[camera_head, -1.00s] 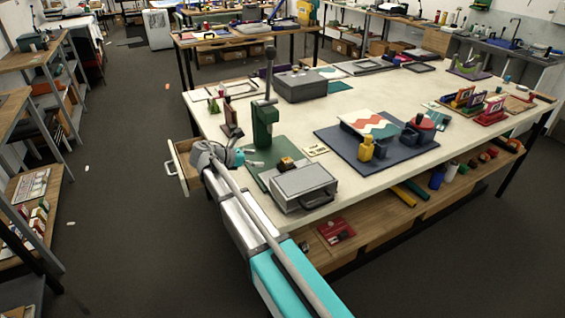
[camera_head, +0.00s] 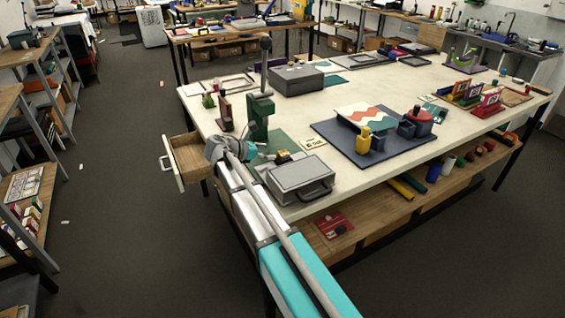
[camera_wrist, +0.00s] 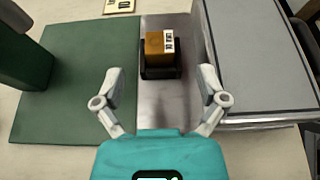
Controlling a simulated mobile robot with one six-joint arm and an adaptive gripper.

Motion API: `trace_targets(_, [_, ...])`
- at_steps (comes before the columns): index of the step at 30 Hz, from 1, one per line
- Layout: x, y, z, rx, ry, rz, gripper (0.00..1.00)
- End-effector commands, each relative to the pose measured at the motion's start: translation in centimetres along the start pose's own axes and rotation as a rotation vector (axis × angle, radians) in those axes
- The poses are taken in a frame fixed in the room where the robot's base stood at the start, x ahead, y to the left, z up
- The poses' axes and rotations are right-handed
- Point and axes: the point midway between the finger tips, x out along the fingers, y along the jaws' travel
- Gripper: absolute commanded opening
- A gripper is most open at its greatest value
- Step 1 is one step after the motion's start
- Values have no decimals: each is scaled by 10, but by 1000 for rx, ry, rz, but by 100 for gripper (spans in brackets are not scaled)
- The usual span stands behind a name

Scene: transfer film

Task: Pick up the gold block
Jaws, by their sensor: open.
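The gold block (camera_wrist: 154,47) shows in the wrist view, a small gold-brown cube with a white printed label on its right side. It sits in a black holder (camera_wrist: 160,72) on a grey metal strip. In the head view the gold block (camera_head: 282,156) is small, behind the grey case. My gripper (camera_wrist: 160,84) is open and empty, its two fingers spread to either side, short of the block in the picture. In the head view my gripper (camera_head: 262,155) is just left of the block, partly hidden by my arm.
A grey case (camera_head: 300,174) stands close to the right of the block. A green press (camera_head: 259,117) stands on a green mat (camera_wrist: 75,85) to the left. An open drawer (camera_head: 190,157) juts out at the table's left. A white card (camera_wrist: 119,6) lies beyond.

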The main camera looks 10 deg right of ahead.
Motion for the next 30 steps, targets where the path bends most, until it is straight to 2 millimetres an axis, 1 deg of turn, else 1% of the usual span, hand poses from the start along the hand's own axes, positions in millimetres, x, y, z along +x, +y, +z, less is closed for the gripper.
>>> trace_targets(1, [8, 0, -2, 0, 0, 0, 91])
trace_targets(6, [21, 0, -1, 0, 0, 0, 91])
trace_targets(18, [23, 0, 0, -1, 0, 2, 91])
trace_targets(22, [27, 1, -2, -1, 0, 2, 91])
trace_targets(26, [38, 1, -6, 0, 0, 1, 91])
trace_targets(30, [54, 2, -9, 0, 0, 0, 91])
